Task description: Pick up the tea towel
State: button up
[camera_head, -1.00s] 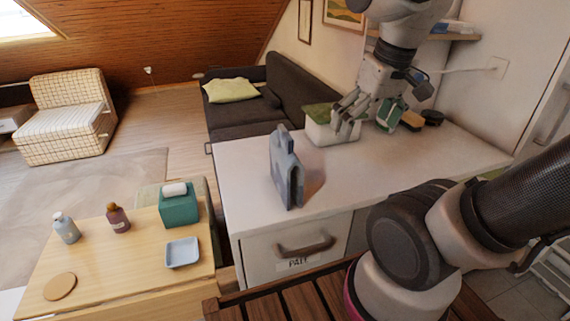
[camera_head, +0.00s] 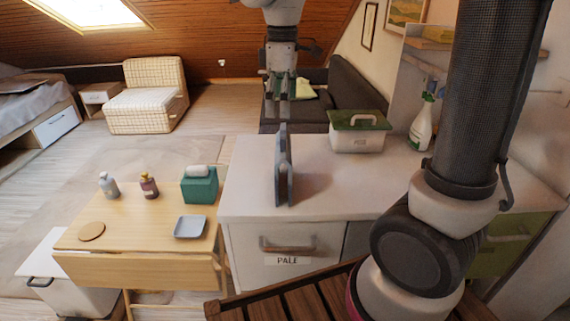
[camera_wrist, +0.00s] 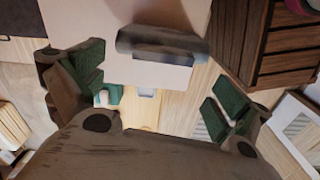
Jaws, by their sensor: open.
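A blue-grey, folded, upright thing, which looks like the tea towel (camera_head: 283,172), stands on the white counter left of its middle. Its narrow edge faces the head camera. In the wrist view the tea towel (camera_wrist: 160,42) lies across the upper middle as a grey band. My gripper (camera_head: 281,108) points down above and behind the towel's top in the head view. It is open and empty. In the wrist view my gripper (camera_wrist: 156,88) shows its green-padded fingers spread wide, with the towel above the gap between them. I cannot tell the exact distance.
A white bin with a green lid (camera_head: 357,133) and a spray bottle (camera_head: 421,124) stand right of the towel on the counter (camera_head: 330,200). A wooden table (camera_head: 130,232) at left holds two bottles, a teal tissue box (camera_head: 200,184) and a tray (camera_head: 190,227). The counter around the towel is clear.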

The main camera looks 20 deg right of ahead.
aim_at(283, 130)
jog(key=shift+r+n, duration=0.1)
jog(key=shift+n, duration=0.3)
jog(key=shift+s+n, duration=0.1)
jog(key=shift+n, duration=0.3)
notch_tip(283, 130, down, 8)
jog(key=shift+s+r, duration=0.1)
jog(key=c, duration=1.2)
